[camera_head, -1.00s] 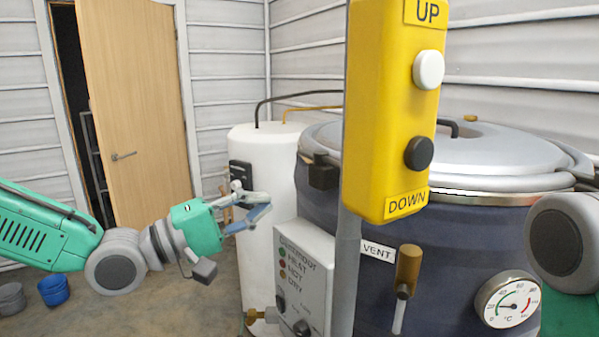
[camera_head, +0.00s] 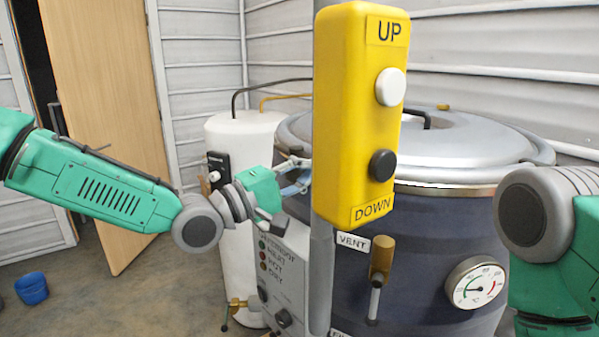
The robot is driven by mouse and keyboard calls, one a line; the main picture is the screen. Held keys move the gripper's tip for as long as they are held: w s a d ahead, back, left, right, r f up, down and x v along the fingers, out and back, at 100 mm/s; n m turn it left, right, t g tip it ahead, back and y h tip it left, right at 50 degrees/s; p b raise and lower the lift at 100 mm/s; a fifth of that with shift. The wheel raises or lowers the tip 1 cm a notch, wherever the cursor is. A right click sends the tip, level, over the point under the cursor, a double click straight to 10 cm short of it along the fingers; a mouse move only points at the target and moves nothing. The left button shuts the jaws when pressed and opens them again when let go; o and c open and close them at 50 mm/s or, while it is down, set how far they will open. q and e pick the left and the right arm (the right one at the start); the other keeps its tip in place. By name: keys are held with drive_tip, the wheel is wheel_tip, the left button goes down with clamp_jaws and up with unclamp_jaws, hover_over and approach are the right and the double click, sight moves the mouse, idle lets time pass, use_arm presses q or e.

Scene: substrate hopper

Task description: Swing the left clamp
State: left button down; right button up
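The large dark blue vessel (camera_head: 430,235) with a grey domed lid (camera_head: 460,145) stands on the right. My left gripper (camera_head: 303,176) is at the left side of its rim, just left of the yellow pendant. Its two fingers look spread apart, one above the other. The left clamp is hidden behind the gripper and the pendant, so I cannot tell whether the fingers touch it. My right arm shows at the right edge, but its gripper is out of view.
A yellow UP/DOWN pendant (camera_head: 348,120) on a grey post stands close in front of the vessel. A control box (camera_head: 285,270) is below my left gripper. A white tank (camera_head: 230,140) stands behind.

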use_arm(q)
drive_tip(key=shift+a, duration=0.2)
use_arm(e)
drive_tip(key=shift+a, duration=0.15)
use_arm(q)
drive_tip(key=shift+x, duration=0.9)
use_arm(e)
drive_tip(key=shift+s+a+f, duration=0.1)
drive_tip(key=shift+a, duration=0.1)
use_arm(q)
drive_tip(key=shift+s, duration=0.1)
